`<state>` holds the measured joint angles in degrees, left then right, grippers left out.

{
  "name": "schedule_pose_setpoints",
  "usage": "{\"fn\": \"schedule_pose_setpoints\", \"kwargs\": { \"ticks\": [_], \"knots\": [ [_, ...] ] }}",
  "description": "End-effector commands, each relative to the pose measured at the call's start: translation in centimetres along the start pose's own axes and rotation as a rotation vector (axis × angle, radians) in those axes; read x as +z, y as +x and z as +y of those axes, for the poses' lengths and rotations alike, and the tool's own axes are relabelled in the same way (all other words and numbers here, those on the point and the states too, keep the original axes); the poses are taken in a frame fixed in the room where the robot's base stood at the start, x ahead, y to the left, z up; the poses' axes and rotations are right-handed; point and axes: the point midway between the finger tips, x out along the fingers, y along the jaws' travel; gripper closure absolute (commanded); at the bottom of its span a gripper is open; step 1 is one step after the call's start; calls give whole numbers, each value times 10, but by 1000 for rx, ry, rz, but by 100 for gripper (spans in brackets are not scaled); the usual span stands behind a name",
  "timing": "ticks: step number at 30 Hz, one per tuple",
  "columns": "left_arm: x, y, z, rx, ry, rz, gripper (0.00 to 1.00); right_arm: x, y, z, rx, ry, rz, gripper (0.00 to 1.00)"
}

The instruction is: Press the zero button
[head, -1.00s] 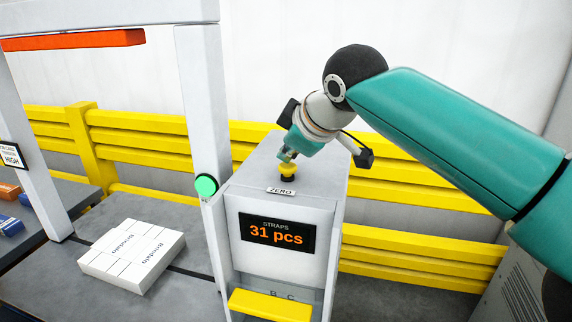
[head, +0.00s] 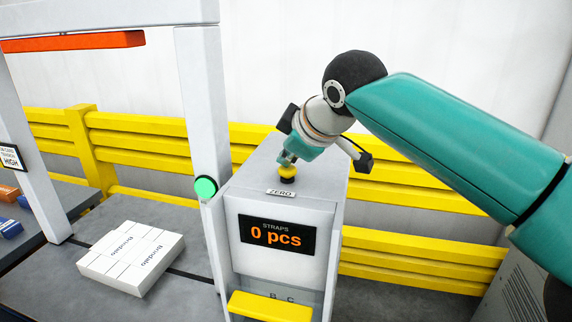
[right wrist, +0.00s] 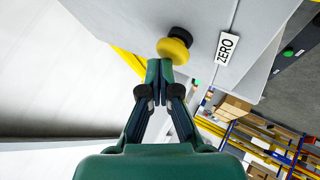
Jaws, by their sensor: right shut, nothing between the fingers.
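The zero button (head: 288,172) is a yellow mushroom knob on a dark base, on top of the grey cabinet, behind a ZERO label (head: 281,193). The button also shows in the right wrist view (right wrist: 174,48), with the ZERO label (right wrist: 228,48) beside it. My right gripper (head: 285,160) is shut and empty, its tips at the knob in the head view. In the right wrist view its closed fingertips (right wrist: 160,68) meet the edge of the yellow knob. The cabinet's display (head: 277,235) reads "STRAPS 0 pcs". My left gripper is not in view.
A green round button (head: 206,186) sits on the white frame post (head: 197,120) left of the cabinet. A white bundle of boxes (head: 131,257) lies on the grey table. Yellow rails (head: 420,265) run behind. A yellow ledge (head: 270,305) juts from the cabinet front.

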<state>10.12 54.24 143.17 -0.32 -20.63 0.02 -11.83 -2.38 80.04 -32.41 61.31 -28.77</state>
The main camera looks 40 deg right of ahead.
Motion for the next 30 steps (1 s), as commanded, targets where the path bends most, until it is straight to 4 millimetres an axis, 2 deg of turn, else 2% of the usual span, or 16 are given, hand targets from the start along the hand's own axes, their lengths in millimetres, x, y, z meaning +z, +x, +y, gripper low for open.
{"fn": "schedule_pose_setpoints", "kwargs": {
  "ticks": [4, 17, 30],
  "knots": [
    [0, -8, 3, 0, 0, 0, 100, -3, -5, 4, -1, 0, -2, 100],
    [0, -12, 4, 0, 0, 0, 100, -6, -9, 7, 0, 0, 0, 100],
    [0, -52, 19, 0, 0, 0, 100, -28, -39, 29, 0, 0, 0, 100]
  ]
}}
